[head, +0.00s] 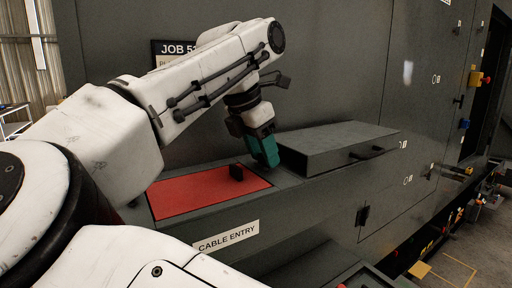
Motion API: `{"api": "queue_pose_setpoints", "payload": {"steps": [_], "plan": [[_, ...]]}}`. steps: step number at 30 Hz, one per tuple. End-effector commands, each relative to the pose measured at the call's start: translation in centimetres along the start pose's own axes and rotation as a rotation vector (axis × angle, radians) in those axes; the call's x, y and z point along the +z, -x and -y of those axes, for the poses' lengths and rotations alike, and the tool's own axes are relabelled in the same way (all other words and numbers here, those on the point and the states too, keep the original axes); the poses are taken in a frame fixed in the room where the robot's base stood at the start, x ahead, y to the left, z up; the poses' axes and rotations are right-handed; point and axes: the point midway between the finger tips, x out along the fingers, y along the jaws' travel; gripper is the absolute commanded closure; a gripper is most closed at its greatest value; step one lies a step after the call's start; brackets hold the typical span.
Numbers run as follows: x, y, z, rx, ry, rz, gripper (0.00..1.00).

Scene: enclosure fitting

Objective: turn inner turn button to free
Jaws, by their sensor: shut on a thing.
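My gripper (271,163) has teal fingers and points down at the right edge of a red panel (195,190), just left of a dark raised box. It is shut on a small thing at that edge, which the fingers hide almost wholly. From its place, this is the inner turn button, but I cannot see its shape or which way it is turned.
The dark raised box (335,146) with a black handle (366,153) stands close right of my gripper. A "CABLE ENTRY" label (226,236) is on the front face. A tall dark cabinet wall (350,60) rises behind. Open air lies above the red panel.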

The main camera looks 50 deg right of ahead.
Motion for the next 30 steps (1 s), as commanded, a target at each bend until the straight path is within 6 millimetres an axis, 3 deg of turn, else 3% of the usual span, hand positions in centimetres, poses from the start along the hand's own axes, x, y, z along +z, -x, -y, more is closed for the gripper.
{"api": "queue_pose_setpoints", "payload": {"steps": [22, 23, 26, 30], "plan": [[-0.02, 0.09, -0.14, -0.03, -0.08, 0.0, 0.88], [-0.02, 0.09, -0.14, -0.03, -0.08, 0.0, 0.56], [-0.03, 0.08, -0.13, -0.03, -0.08, 0.0, 0.47], [-0.02, 0.05, -0.1, -0.031, -0.079, 0.0, 0.47]]}}
